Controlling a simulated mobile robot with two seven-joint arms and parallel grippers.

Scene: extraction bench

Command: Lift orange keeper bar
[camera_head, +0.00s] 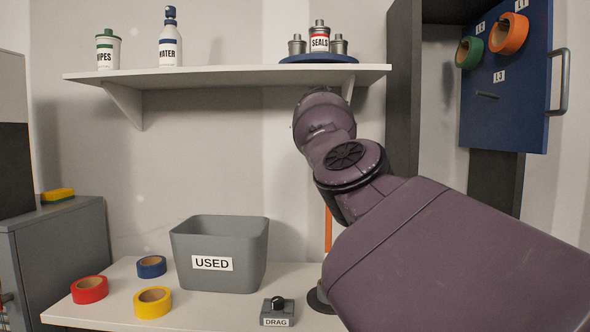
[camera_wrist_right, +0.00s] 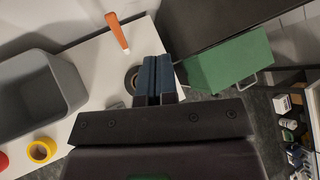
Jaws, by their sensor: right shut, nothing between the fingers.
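The orange keeper bar (camera_head: 328,229) shows in the head view as a narrow upright strip above the bench, mostly hidden behind my right arm. In the right wrist view the bar (camera_wrist_right: 118,32) stands clear, left of and beyond the fingertips. My right gripper (camera_wrist_right: 157,60) has its two blue fingers together with nothing between them. It is apart from the bar. In the head view my right arm hides this gripper. My left gripper is in neither view.
A grey USED bin (camera_head: 188,262), tape rolls and a DRAG knob box (camera_head: 277,312) are on the white bench. A dark round base (camera_head: 319,299) is near the bar. The shelf (camera_head: 220,76) overhangs. A green panel (camera_wrist_right: 228,62) lies right of the fingers.

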